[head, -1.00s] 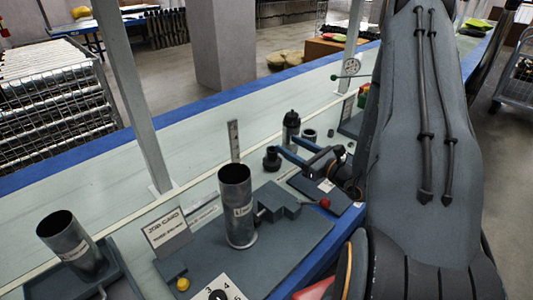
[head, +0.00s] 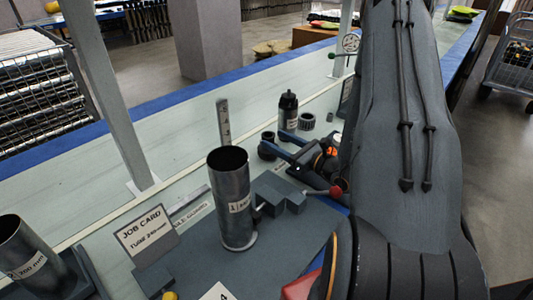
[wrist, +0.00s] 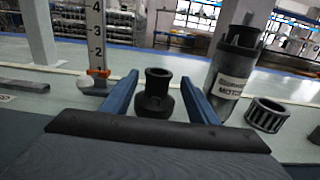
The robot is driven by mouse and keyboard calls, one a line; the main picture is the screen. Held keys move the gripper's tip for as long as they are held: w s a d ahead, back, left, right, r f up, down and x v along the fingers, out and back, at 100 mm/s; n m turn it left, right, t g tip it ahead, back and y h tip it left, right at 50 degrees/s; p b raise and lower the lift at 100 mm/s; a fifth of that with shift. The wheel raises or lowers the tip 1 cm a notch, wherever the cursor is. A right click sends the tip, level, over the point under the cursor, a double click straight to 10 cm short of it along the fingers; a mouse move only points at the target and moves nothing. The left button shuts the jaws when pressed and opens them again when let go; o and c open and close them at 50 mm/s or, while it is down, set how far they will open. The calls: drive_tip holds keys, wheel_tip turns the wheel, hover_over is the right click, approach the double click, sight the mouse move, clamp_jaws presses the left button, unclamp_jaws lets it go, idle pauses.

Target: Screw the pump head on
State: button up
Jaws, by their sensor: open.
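A dark, necked round part (head: 268,149), which looks like the pump head, stands upright on the bench. In the wrist view this part (wrist: 156,93) sits between the two blue fingers, with visible gaps on both sides. My gripper (head: 271,138) is open around or just before it, touching neither side; it also shows in the wrist view (wrist: 160,77). A grey metal tube (head: 233,195) with a label stands upright and open-topped on the dark fixture plate (head: 285,238), beside a stepped clamp block (head: 280,195) with a red-knobbed lever (head: 336,190).
A motor cylinder (head: 288,112) stands close to the right finger, with a ribbed ring (head: 306,121) beside it. A numbered upright scale (wrist: 97,40) stands left of the fingers. A job card (head: 147,234) and a second tube (head: 25,250) are at the left.

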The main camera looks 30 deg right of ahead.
drive_tip(key=shift+x, duration=3.95)
drive_tip(key=shift+a+f, duration=0.1)
clamp_jaws()
